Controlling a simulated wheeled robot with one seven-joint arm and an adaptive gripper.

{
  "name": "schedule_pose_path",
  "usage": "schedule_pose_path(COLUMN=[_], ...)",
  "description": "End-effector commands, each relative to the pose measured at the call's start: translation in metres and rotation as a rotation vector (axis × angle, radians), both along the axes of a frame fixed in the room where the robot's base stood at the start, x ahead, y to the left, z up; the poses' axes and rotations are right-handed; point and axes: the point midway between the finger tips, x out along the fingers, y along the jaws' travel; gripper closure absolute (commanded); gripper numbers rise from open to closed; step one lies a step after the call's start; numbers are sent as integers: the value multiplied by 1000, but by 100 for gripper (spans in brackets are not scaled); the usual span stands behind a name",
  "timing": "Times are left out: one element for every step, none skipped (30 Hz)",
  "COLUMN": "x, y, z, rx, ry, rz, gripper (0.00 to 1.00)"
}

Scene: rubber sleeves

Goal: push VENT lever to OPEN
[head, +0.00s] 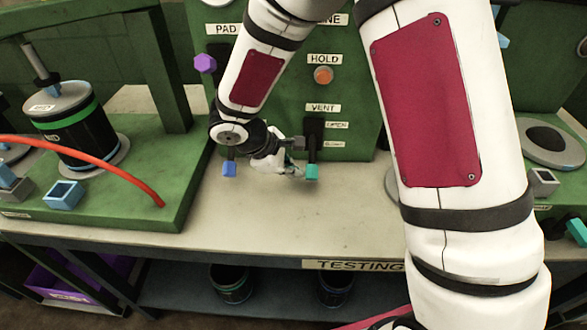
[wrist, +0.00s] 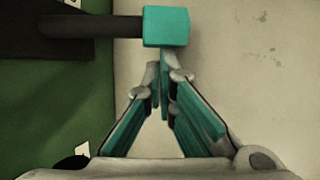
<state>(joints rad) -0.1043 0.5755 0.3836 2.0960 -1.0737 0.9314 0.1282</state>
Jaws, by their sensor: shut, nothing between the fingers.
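The VENT lever (head: 312,152) is a dark bar with a teal block end (head: 312,171) on the green panel, below the VENT label (head: 323,107). It points down and outward, near the lower of two small labels; the upper one reads OPEN (head: 337,125). In the wrist view the lever's teal end (wrist: 166,26) and dark shaft show at the top. My gripper (head: 292,171) is shut and empty, just left of the teal end. Its fingertips (wrist: 163,72) meet just short of the teal end in the wrist view; I cannot tell if they touch it.
A blue-ended lever (head: 229,168) stands left of my gripper, partly behind my arm. An orange HOLD button (head: 323,75) and a purple knob (head: 205,63) are higher on the panel. The pale bench top (head: 270,220) before the panel is clear. A red hose (head: 100,165) lies left.

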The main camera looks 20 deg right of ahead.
Motion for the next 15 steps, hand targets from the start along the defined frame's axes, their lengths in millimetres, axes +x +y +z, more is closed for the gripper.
schedule_pose_path(x=[-1, -1, -1, -1, -2, -2, -2, -3, -3, -4, -4, -5, -5, -6, -7], y=[0, 0, 0, 0, 0, 0, 0, 0, 0, 0, 0, 1, 1, 1, 2], z=[2, 2, 3, 4, 4, 5, 5, 6, 7, 9, 10, 12, 14, 15, 18], rx=[3, 5, 8, 9, 12, 14, 16, 19, 23, 27, 31, 37, 43, 48, 50], ry=[9, 14, 22, 28, 34, 43, 51, 58, 71, 83, 95, 113, 130, 147, 153], rz=[0, -1, -2, -1, -2, -2, -3, -3, -3, -3, -4, -4, -5, -4, -1], gripper=[100, 100, 100, 100, 100, 100, 100, 100, 100, 100, 100, 100, 100, 100, 100])
